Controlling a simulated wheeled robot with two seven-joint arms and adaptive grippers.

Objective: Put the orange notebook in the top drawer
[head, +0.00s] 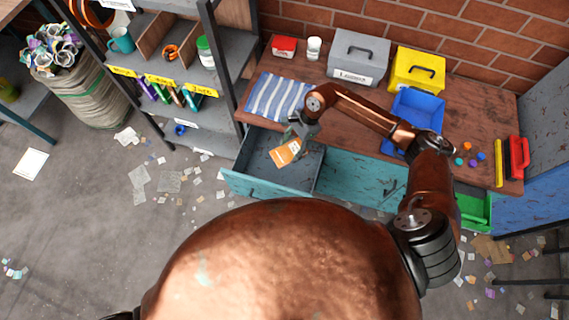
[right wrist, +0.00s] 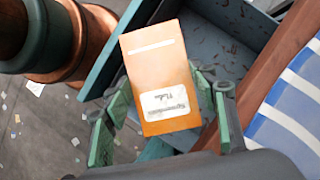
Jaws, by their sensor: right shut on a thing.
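The orange notebook (head: 285,152) has a white label and hangs from my right gripper (head: 298,132) in the head view. In the right wrist view the notebook (right wrist: 160,75) stands between the green fingers of the right gripper (right wrist: 160,120), which is shut on it. The notebook is over the open top drawer (head: 255,145), a teal-fronted drawer with a grey inside at the left of the workbench. The drawer also shows behind the notebook in the right wrist view (right wrist: 215,40). What I see of the drawer floor is bare. My left gripper is out of view.
A striped cloth (head: 278,97) lies on the workbench (head: 330,90) behind the drawer. A grey box (head: 358,60), a yellow box (head: 417,70) and a blue bin (head: 415,110) stand further along. A shelf unit (head: 190,90) stands left of the drawer. Paper scraps litter the floor.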

